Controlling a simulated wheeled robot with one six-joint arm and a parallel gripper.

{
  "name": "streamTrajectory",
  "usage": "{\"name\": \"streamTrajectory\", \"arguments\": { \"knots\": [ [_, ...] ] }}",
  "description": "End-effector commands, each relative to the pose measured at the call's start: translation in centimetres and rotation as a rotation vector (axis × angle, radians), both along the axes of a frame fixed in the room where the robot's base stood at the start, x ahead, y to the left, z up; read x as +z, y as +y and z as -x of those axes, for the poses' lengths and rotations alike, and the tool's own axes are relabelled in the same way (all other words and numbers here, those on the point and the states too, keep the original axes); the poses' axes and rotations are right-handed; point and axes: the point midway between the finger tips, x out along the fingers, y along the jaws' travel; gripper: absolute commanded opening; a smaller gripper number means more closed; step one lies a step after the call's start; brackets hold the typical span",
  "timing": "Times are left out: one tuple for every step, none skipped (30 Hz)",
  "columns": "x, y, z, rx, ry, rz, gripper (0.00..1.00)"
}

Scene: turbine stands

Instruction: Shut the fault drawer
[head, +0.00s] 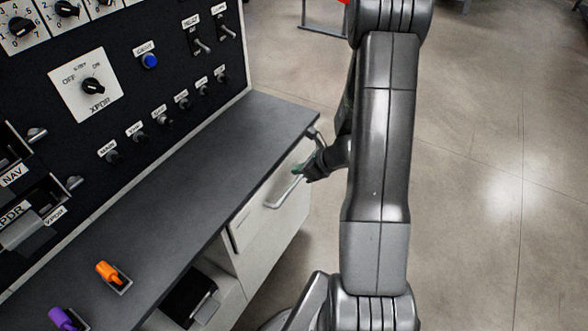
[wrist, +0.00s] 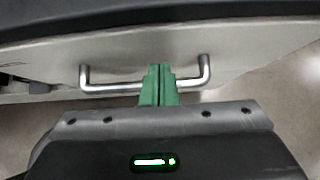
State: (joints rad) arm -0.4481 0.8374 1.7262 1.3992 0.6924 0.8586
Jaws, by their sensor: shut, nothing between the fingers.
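The drawer has a pale front (head: 258,218) below the dark desk top, with a silver bar handle (head: 286,192). In the wrist view the handle (wrist: 112,88) runs across the pale front (wrist: 235,58). My gripper (head: 304,171) is at the far end of the handle in the head view. Its green fingers (wrist: 160,72) are shut together and empty, and their tips overlap the middle of the bar in the wrist view. I cannot tell whether they touch it. How far the drawer stands out is unclear, and no label on it is readable.
The desk top (head: 190,185) overhangs the drawer beside my arm. An orange-handled item (head: 108,271) and a purple one (head: 64,318) stand on it. The switch panel (head: 125,90) rises behind. The floor (head: 490,190) at right is clear.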

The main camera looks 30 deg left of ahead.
Motion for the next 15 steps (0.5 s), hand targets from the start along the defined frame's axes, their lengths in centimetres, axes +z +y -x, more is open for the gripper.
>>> {"name": "streamTrajectory", "arguments": {
  "knots": [
    [-0.1,-1.0,-0.3,-0.005,0.001,0.001,0.00],
    [0.4,-1.5,-0.3,-0.003,-0.001,0.001,0.00],
    [1.4,-2.2,-0.3,-0.004,-0.003,0.001,0.00],
    [1.9,-2.8,-0.2,-0.003,-0.004,0.002,0.00],
    [2.4,-3.3,-0.2,-0.003,-0.003,0.001,0.00],
    [3.1,-4.0,-0.2,-0.003,-0.003,0.002,0.00],
    [3.5,-4.5,-0.1,-0.004,-0.002,0.002,0.00],
    [3.9,-4.9,-0.1,-0.002,-0.002,0.004,0.00],
    [4.5,-5.5,-0.1,-0.004,-0.002,0.003,0.00],
    [4.9,-5.9,-0.1,-0.003,-0.001,0.003,0.00],
    [5.3,-6.3,0.0,-0.002,-0.002,0.004,0.00],
    [5.7,-6.7,0.0,-0.003,-0.001,0.004,0.00],
    [5.9,-7.0,0.0,-0.002,-0.001,0.005,0.00],
    [6.2,-7.3,0.0,-0.001,0.000,0.004,0.00],
    [6.4,-7.5,0.1,-0.002,0.001,0.004,0.00]
  ]
}}
